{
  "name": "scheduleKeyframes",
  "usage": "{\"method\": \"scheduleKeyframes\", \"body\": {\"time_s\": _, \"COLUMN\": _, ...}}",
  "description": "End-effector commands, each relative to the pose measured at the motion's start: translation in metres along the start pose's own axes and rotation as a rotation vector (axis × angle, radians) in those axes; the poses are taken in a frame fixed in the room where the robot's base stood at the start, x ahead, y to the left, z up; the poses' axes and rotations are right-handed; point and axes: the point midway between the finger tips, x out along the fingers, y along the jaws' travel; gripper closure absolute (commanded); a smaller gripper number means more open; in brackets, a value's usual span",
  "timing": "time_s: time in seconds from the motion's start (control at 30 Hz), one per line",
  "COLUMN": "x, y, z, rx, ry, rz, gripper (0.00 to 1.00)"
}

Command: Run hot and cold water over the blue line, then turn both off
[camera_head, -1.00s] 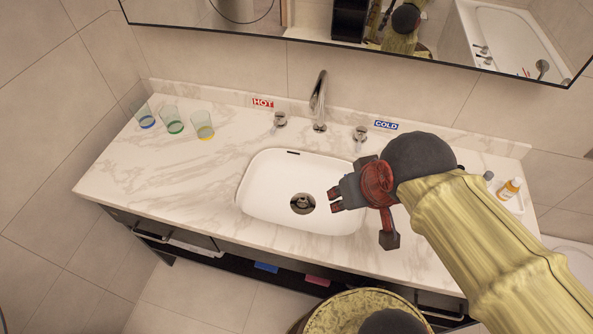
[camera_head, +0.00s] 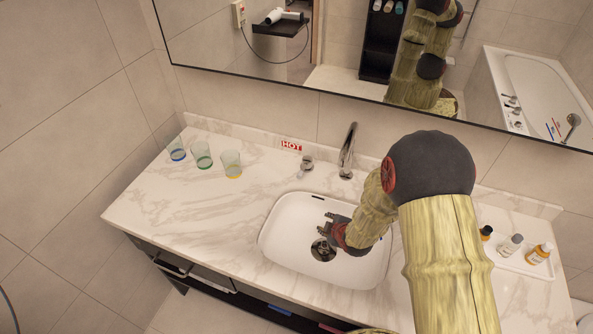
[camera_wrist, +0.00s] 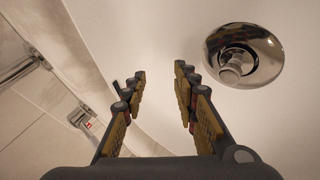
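My gripper (camera_head: 327,223) is inside the white sink (camera_head: 287,218), just above the drain (camera_head: 322,251). In the wrist view its two fingers (camera_wrist: 160,74) are apart with nothing between them. The drain (camera_wrist: 243,55) shows at the right there. The faucet (camera_head: 347,150) stands behind the sink. The hot handle (camera_head: 305,163) is left of it, under the red HOT label (camera_head: 291,145). The cold handle and its label are hidden behind my arm. No running water shows. A glass with a blue base (camera_head: 177,152) stands far left on the counter. No separate blue line shows in the sink.
A green-based glass (camera_head: 202,157) and a yellow-based glass (camera_head: 231,165) stand beside the blue one. A white tray (camera_head: 515,262) with small bottles is at the right. A mirror (camera_head: 235,50) spans the back wall. The counter's left front is clear.

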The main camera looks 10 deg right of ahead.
Motion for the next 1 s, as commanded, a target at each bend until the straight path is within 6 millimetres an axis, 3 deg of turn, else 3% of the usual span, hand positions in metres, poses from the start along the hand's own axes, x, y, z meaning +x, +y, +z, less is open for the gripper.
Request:
{"method": "scheduleKeyframes", "body": {"time_s": 0.13, "x": 0.007, "y": 0.036, "z": -0.038, "rx": -0.241, "ry": 0.146, "rz": 0.195, "gripper": 0.71}}
{"method": "scheduleKeyframes", "body": {"time_s": 0.3, "x": -0.013, "y": 0.089, "z": -0.082, "rx": -0.471, "ry": 0.245, "rz": 0.435, "gripper": 0.71}}
{"method": "scheduleKeyframes", "body": {"time_s": 0.4, "x": -0.024, "y": 0.103, "z": -0.095, "rx": -0.563, "ry": 0.26, "rz": 0.524, "gripper": 0.71}}
{"method": "scheduleKeyframes", "body": {"time_s": 0.63, "x": -0.022, "y": 0.11, "z": -0.101, "rx": -0.634, "ry": 0.249, "rz": 0.56, "gripper": 0.71}}
{"method": "scheduleKeyframes", "body": {"time_s": 1.0, "x": 0.023, "y": 0.132, "z": -0.12, "rx": -0.631, "ry": 0.249, "rz": 0.558, "gripper": 0.71}}
